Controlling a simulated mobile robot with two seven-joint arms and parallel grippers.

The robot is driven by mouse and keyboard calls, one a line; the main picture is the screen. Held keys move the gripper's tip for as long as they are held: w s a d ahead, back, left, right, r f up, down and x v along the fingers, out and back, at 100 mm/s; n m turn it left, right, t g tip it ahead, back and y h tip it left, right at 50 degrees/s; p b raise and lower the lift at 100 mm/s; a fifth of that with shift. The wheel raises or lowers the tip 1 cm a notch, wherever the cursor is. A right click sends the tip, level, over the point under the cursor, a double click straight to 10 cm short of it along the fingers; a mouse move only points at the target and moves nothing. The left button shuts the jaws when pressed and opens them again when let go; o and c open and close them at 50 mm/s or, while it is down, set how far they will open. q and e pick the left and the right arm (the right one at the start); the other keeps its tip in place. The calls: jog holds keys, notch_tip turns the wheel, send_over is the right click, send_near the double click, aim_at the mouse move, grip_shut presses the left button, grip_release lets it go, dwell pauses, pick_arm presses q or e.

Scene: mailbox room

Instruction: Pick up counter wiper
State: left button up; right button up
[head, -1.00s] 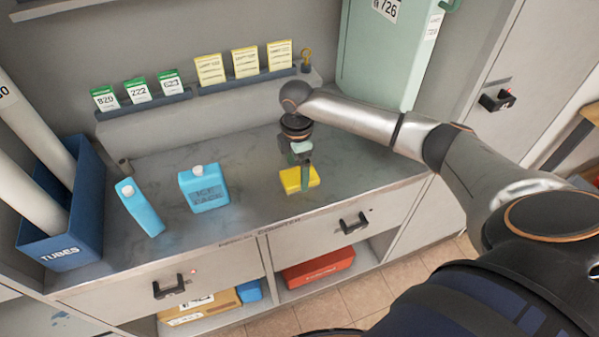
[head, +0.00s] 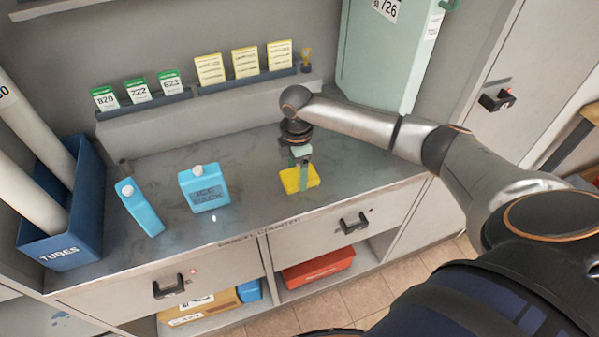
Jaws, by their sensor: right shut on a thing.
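The counter wiper is a flat yellow block (head: 291,182) on the grey counter, right of the blue bottles. My right gripper (head: 303,176) points down from above and is shut on the wiper. The fingers show at the wiper's upper side; the far finger's contact is hard to see. The wiper appears to rest at counter level; I cannot tell whether there is a gap beneath it. My left gripper is not in view.
A blue tubes bin (head: 62,248) holds white tubes at the far left. Card racks (head: 145,104) line the back ledge. A pale green box (head: 385,55) stands at the back right.

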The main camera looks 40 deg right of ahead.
jog(key=shift+c, duration=0.5)
jog(key=shift+r, duration=0.1)
jog(key=shift+r, duration=0.6)
jog(key=s+a+r+p, duration=0.1)
jog(key=s+a+r, duration=0.6)
jog(key=s+r, duration=0.4)
jog(key=shift+s+r, duration=0.3)
jog(key=shift+s, duration=0.3)
